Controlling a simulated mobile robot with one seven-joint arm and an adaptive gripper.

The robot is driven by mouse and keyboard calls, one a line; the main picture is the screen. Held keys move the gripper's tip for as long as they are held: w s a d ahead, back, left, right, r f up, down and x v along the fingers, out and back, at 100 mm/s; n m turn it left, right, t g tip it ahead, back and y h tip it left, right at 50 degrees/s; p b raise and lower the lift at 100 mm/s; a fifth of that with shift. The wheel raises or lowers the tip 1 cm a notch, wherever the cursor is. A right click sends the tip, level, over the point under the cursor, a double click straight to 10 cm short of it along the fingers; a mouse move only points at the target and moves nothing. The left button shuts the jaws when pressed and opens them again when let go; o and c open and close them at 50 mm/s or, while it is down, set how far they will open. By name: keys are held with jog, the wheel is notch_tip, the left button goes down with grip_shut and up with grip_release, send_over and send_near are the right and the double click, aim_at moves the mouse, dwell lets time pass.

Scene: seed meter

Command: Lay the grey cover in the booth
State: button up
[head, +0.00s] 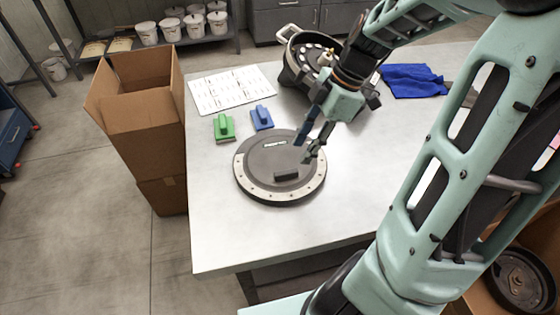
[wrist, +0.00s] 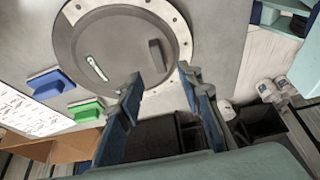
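The grey cover (head: 265,158) is a round dark disc with a pale bolted rim, lying flat on the table. A raised bar handle (head: 286,174) stands on its near part. The cover and its handle (wrist: 157,56) also show in the wrist view. My gripper (head: 309,148) hangs over the cover's right side, pointing down. In the wrist view my gripper (wrist: 158,84) has its two fingers wide apart with nothing between them, by the cover's edge near the handle. I cannot make out anything that is clearly the booth.
A green block (head: 224,127) and a blue block (head: 262,118) sit behind the cover, near a printed sheet (head: 232,90). A round black housing (head: 290,75) and blue cloth (head: 412,81) are at the back. An open cardboard box (head: 140,115) stands left. The table's front is clear.

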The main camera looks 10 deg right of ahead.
aim_at(286, 172)
jog(key=x, duration=0.8)
jog(key=shift+w+a+f+b, duration=0.15)
jog(key=shift+a+f+b, duration=0.05)
jog(key=shift+a+b, duration=0.2)
grip_shut()
